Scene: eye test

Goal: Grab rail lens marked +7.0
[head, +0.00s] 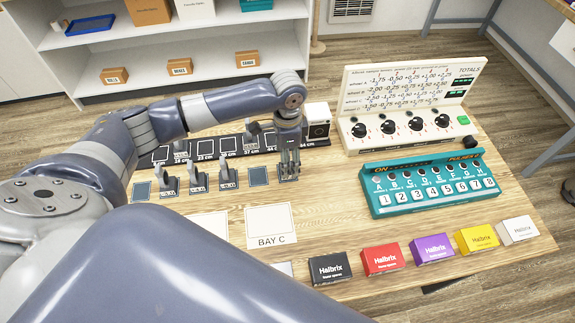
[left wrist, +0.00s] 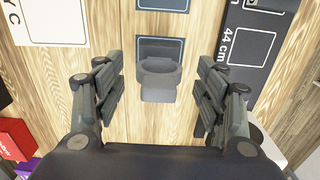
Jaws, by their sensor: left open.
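My left gripper (head: 289,172) points down at the right end of a row of dark square pads. In the left wrist view, the left gripper (left wrist: 160,105) is open, its fingers on either side of a grey ring-shaped lens holder (left wrist: 158,93) on a blue-edged pad. The fingers look apart from it. No power marking is readable on it, and in the head view the gripper mostly hides it. Similar grey lens holders stand to the left: one (head: 168,184), another (head: 197,180) and a third (head: 228,177). My right gripper is not in view.
A black rail strip with cm marks (head: 226,144) runs behind the pads. A teal console (head: 430,185) and a cream dial panel (head: 400,130) stand right. Coloured Halbrix boxes, including a red one (head: 382,259), line the front. A BAY C card (head: 270,226) lies flat.

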